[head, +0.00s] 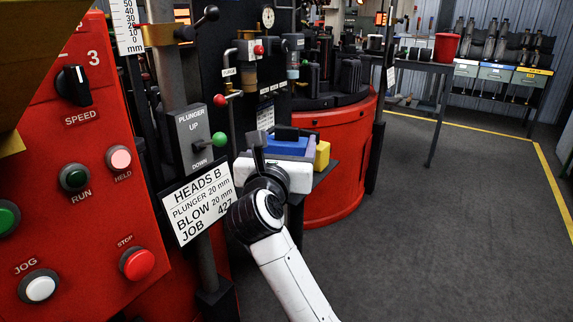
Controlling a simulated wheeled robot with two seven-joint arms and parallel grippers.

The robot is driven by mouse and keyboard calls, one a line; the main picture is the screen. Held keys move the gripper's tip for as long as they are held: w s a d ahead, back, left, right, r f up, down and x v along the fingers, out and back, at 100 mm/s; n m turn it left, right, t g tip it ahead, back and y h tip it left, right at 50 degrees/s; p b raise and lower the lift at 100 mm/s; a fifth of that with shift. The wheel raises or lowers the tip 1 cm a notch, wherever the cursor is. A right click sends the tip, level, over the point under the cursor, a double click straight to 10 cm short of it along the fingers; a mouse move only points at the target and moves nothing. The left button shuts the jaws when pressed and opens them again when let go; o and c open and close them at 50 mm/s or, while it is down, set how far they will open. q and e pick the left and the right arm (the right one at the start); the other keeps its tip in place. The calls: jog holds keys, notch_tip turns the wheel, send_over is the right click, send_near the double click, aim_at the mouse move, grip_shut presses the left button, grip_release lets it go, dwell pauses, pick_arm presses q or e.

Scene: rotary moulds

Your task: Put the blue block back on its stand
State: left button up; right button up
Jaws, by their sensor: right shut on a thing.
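My right gripper (284,158) is at the end of the white arm coming up from the bottom middle. It is shut on the blue block (287,146), which shows just beyond the white wrist, partly hidden by it. A yellow block (322,155) stands close to the right of the blue one. Both are over a small dark shelf (325,176) mostly hidden behind my wrist. I cannot tell whether the blue block touches the shelf, nor which part is its stand. My left gripper is not in view.
A red control panel (95,215) with buttons fills the left. A plunger lever with a green knob (220,139) and a job sign (199,204) stand left of my wrist. A round red machine base (335,190) is behind. The floor at right is free, before a table (428,67).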

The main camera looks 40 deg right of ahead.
jog(key=shift+f+b, duration=0.45)
jog(key=shift+f, duration=1.35)
jog(key=shift+f, duration=0.15)
jog(key=o, duration=1.7)
jog(key=shift+f, duration=0.15)
